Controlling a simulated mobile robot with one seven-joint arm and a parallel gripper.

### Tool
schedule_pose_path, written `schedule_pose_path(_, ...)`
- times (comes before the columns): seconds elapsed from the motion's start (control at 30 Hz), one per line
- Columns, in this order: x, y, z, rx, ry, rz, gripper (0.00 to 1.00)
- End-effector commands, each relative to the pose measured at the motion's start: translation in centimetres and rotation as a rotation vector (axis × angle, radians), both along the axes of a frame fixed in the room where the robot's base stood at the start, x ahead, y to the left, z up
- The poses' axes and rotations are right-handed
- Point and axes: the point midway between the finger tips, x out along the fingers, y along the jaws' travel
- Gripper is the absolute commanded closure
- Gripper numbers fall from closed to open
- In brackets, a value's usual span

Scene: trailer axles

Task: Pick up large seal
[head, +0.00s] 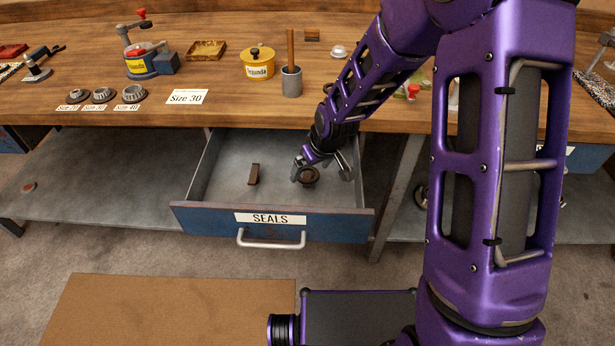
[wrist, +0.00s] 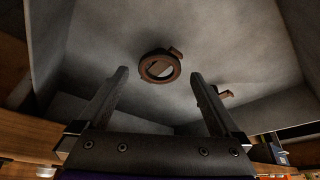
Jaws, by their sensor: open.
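A round brown ring-shaped seal (head: 311,181) lies in the open drawer labelled SEALS (head: 190,213), towards its right side. In the wrist view the seal (wrist: 155,53) shows as a brown ring with a small block-like part at its upper right edge. My gripper (head: 322,173) is inside the drawer, pointing down, with its fingers apart. In the wrist view my gripper (wrist: 160,76) is open and empty, and the ring appears beyond the fingertips, between them. A gap seems to remain; I cannot tell its exact size.
A small upright brown piece (head: 254,174) stands left of the seal in the drawer. The workbench (head: 225,100) above holds bearings, a yellow tin (head: 258,67) and a grey cup with a stick (head: 291,83).

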Motion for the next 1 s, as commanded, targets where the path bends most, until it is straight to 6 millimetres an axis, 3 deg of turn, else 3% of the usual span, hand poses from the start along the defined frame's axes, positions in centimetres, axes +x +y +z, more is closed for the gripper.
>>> schedule_pose_path(0.1,0.37,0.22,-1.13,0.000,0.000,-0.001,0.00)
schedule_pose_path(0.37,0.45,0.23,-1.21,0.000,-0.001,-0.001,0.00)
schedule_pose_path(0.8,0.43,0.22,-1.20,0.000,-0.001,-0.001,0.79)
schedule_pose_path(1.0,0.44,0.23,-1.15,0.000,-0.001,-0.001,0.80)
